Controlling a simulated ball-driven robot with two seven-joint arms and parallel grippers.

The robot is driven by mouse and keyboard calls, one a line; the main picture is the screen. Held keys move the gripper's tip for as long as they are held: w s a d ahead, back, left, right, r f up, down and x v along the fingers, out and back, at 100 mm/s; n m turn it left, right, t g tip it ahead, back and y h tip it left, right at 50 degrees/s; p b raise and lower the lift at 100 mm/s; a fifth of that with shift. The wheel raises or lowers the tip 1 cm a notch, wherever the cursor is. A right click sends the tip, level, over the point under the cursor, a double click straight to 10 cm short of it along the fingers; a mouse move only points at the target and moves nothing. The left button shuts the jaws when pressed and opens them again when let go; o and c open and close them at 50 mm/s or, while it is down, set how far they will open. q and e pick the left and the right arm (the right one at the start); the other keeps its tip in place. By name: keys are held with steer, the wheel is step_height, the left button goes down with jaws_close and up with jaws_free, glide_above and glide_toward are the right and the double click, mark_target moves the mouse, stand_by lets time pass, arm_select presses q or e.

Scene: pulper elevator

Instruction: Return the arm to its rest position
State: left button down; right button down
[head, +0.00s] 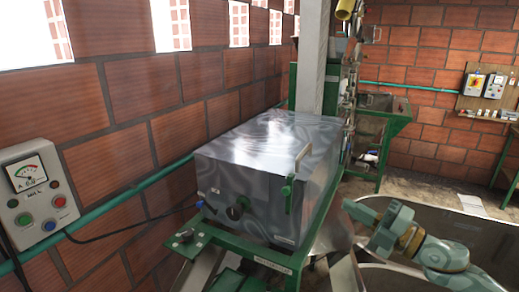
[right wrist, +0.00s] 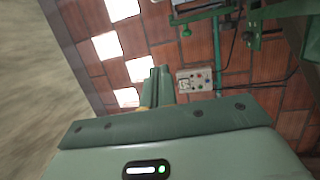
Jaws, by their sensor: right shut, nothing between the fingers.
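My right gripper (head: 354,208) comes in from the lower right of the head view, in a grey-green arm with a tan ring near the wrist. It is shut and empty, pointing left, in front of the right side of the grey metal machine box (head: 262,165). I cannot tell the exact gap between them. In the right wrist view its fingers (right wrist: 160,84) show shut together beyond the pale green wrist housing, with the brick wall behind. My left gripper is not in view.
A control box (head: 38,195) with a dial and coloured buttons is on the left brick wall. A green-legged hopper (head: 382,125) stands farther back.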

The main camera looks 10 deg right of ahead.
steer(key=s+f+m+t+h, duration=0.2)
steer(key=s+f+m+h, duration=0.2)
steer(key=f+m+h, duration=0.7)
steer(key=s+d+f+m+g+h, duration=0.1)
steer(key=s+f+m+g+h, duration=0.3)
steer(key=s, duration=0.5)
steer(key=s+f+m+g+h, duration=0.25)
steer(key=s+f+g, duration=0.35)
steer(key=s, duration=0.4)
steer(key=s+a+f+g+y+b, duration=0.1)
steer(key=f+b, duration=0.2)
steer(key=f, duration=0.9)
steer(key=s+a+f+m+g+y+b, duration=0.15)
steer(key=f+b, duration=0.25)
steer(key=f, duration=0.8)
steer(key=s+a+f+g+y+b, duration=0.1)
steer(key=a+f+b, duration=0.15)
steer(key=f, duration=0.95)
steer(key=s+f+m+g+b, duration=0.1)
steer(key=s+f+b, duration=0.4)
steer(key=s+f, duration=0.5)
steer(key=s+f+m+g+y+b, duration=0.1)
steer(key=s+f+g+b, duration=0.1)
steer(key=s+f+b, duration=0.3)
steer(key=s+f, duration=0.4)
steer(key=f, duration=0.7)
steer(key=shift+s+d+m, duration=0.3)
steer(key=shift+s+d, duration=0.05)
steer(key=shift+s, duration=0.05)
